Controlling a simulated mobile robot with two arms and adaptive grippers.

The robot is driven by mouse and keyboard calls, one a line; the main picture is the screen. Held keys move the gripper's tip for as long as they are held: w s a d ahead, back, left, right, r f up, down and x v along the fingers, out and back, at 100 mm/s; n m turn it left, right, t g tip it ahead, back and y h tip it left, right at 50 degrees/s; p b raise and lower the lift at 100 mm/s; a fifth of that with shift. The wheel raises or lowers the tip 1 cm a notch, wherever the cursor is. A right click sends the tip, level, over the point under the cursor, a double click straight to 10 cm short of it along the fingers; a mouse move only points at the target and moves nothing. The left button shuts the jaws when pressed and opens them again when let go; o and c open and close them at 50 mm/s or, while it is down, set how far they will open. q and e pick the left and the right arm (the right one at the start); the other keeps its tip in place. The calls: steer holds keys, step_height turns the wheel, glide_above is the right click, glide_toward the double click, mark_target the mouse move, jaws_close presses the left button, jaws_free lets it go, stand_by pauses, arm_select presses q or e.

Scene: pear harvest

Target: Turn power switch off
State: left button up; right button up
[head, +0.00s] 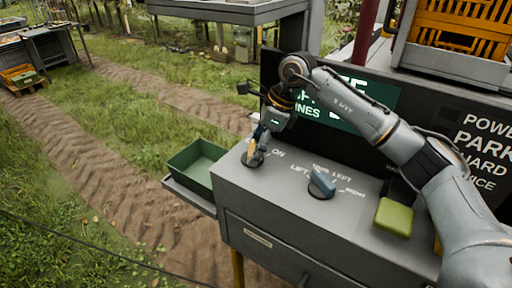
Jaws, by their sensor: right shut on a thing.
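The power switch (251,158) stands at the left end of the grey console top, beside the printed word ON. My right gripper (256,148) reaches down from above and is shut on the switch handle. The fingers hide much of the handle, so its exact position is hard to tell. My left gripper is not in view.
A blue-grey knob (321,184) with LEFT and RIGHT labels sits mid-console. A yellow-green block (394,217) is to its right. A dark screen panel (372,103) stands behind.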

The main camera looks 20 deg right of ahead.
steer(key=o, duration=1.2)
steer(key=shift+c, duration=0.2)
steer(key=shift+r, duration=0.1)
steer(key=v, duration=1.1)
steer(key=shift+d+r, duration=0.2)
steer(key=shift+r, duration=0.15)
steer(key=shift+s+a+f, duration=0.1)
